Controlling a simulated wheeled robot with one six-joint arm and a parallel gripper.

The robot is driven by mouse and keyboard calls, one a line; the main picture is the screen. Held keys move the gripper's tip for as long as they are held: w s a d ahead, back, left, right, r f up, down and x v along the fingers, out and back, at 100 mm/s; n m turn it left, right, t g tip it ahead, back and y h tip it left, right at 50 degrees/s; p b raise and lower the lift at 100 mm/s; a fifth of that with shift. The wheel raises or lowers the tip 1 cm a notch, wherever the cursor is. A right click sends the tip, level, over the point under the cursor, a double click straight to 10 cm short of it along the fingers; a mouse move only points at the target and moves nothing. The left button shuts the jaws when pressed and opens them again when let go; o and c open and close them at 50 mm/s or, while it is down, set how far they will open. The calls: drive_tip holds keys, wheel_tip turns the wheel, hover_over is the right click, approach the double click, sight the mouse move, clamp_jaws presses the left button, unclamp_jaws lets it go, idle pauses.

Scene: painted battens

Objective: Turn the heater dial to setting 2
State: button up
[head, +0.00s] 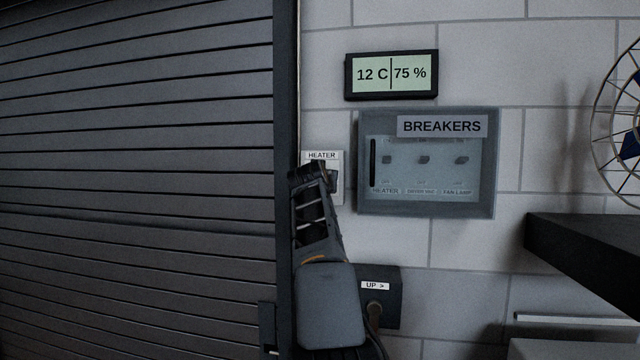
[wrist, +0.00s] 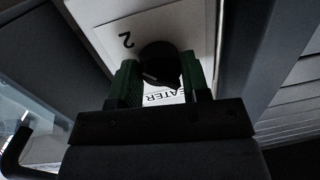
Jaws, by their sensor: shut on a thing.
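The heater plate (head: 322,156), white and lettered HEATER, is on the block wall beside the shutter in the head view. My gripper (head: 314,174) is in front of it and hides most of the plate and its dial. In the wrist view the round black dial (wrist: 159,60) sits between the two green fingers of my gripper (wrist: 160,80), which are shut on it. A printed 2 shows upside down on the plate (wrist: 195,22), up and left of the dial. The word HEATER is partly covered by the gripper. Which setting the dial points to, I cannot tell.
A grey breaker box (head: 492,160) with a clear window is right of the heater plate. Above it a display (head: 391,74) reads 12 C and 75 %. A box marked UP (head: 390,310) is below. A dark shelf (head: 590,245) and fan (head: 625,125) are at right; a slatted shutter (head: 135,180) fills the left.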

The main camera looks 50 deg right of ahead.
idle(0.6)
drive_tip(key=o, duration=0.9)
drive_tip(key=b+v, duration=0.4)
drive_tip(key=v, duration=0.9)
drive_tip(key=shift+s+a, duration=0.25)
drive_tip(key=shift+a, duration=0.05)
